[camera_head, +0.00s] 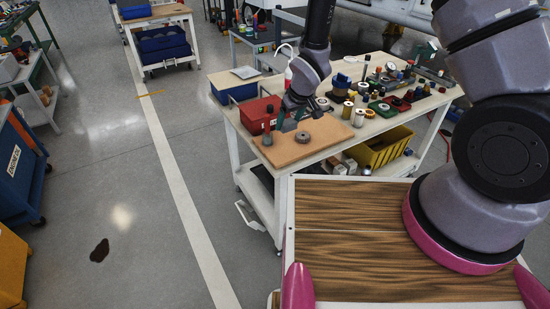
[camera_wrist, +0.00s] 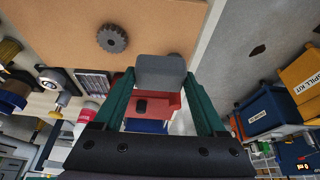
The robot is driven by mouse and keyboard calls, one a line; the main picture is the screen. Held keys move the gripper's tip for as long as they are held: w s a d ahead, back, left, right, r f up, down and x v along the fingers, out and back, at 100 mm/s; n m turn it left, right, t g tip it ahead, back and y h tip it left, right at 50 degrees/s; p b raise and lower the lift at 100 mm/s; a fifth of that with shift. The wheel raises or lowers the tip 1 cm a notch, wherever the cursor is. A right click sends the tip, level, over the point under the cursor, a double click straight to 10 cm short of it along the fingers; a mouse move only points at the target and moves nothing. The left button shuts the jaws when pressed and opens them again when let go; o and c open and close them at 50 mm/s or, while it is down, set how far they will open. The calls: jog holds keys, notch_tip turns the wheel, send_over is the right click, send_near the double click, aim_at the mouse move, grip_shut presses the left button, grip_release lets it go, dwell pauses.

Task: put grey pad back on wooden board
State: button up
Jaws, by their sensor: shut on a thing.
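My gripper (camera_wrist: 160,78) has green fingers and is shut on the grey pad (camera_wrist: 160,68), a small block between the fingertips in the wrist view. The wooden board (camera_head: 322,146) is a flat brown panel on the near left end of the workbench. In the head view my gripper (camera_head: 287,118) is at the board's far left part, and I cannot make out the pad there. The wrist view shows the board (camera_wrist: 60,22) beyond the pad; whether they touch is unclear. A dark toothed disc (camera_head: 302,137) lies on the board and also shows in the wrist view (camera_wrist: 112,38).
A red bin (camera_head: 258,112) stands beside the board, with a blue bin (camera_head: 233,88) behind it. Jars, rolls and small parts crowd the bench (camera_head: 345,105) to the right.

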aim_at(289, 131)
jog(key=f, duration=0.5)
jog(key=shift+s+a, duration=0.2)
jog(key=shift+s, duration=0.2)
jog(key=shift+f, duration=2.5)
jog(key=o, duration=1.1)
jog(key=shift+f, duration=0.1)
jog(key=shift+o, duration=0.2)
